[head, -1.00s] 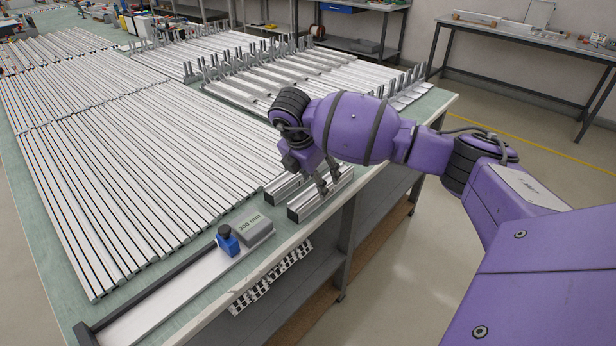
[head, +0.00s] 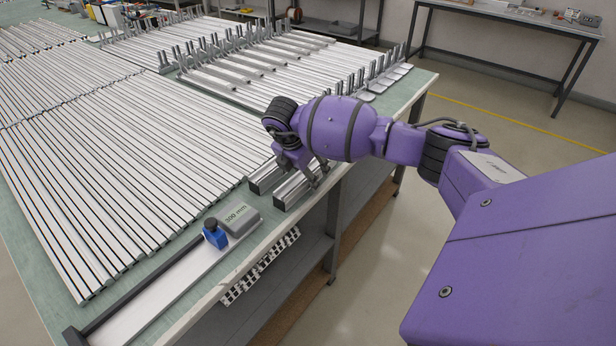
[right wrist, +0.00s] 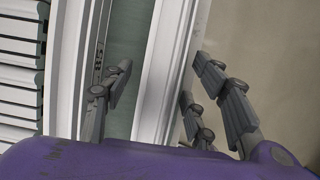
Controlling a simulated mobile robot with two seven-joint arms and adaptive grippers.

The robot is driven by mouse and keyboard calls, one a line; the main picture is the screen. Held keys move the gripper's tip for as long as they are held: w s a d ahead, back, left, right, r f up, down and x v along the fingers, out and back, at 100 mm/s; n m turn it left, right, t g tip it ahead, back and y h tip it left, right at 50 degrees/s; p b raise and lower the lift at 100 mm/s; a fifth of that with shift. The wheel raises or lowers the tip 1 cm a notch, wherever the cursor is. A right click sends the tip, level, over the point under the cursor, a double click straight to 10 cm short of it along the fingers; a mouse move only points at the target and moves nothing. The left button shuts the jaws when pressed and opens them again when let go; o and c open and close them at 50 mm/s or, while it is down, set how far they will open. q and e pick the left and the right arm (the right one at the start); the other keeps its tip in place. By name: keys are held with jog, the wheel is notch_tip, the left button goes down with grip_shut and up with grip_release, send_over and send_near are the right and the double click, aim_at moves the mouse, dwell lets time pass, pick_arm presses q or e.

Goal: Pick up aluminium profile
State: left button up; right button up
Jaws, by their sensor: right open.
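Two short silver aluminium profiles lie side by side near the front edge of the bench. The nearer one (head: 290,193) is beside the edge, and the other profile (head: 263,179) lies just left of it. My right gripper (head: 312,176) is low over the nearer profile. In the right wrist view my open fingers (right wrist: 160,95) stand on either side of this profile (right wrist: 163,75). A strip of green bench shows between the left finger and the profile. The left finger is close to the other profile (right wrist: 88,60); contact cannot be told. My left gripper is not in view.
Many long profiles (head: 110,165) cover the green bench (head: 30,270) on the left. More profiles with upright brackets (head: 270,65) lie at the back. A grey block marked 300 mm (head: 238,218) and a blue-knobbed stop (head: 214,236) are at the front. Floor right of the bench is clear.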

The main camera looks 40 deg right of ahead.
grip_shut()
dwell(0.3)
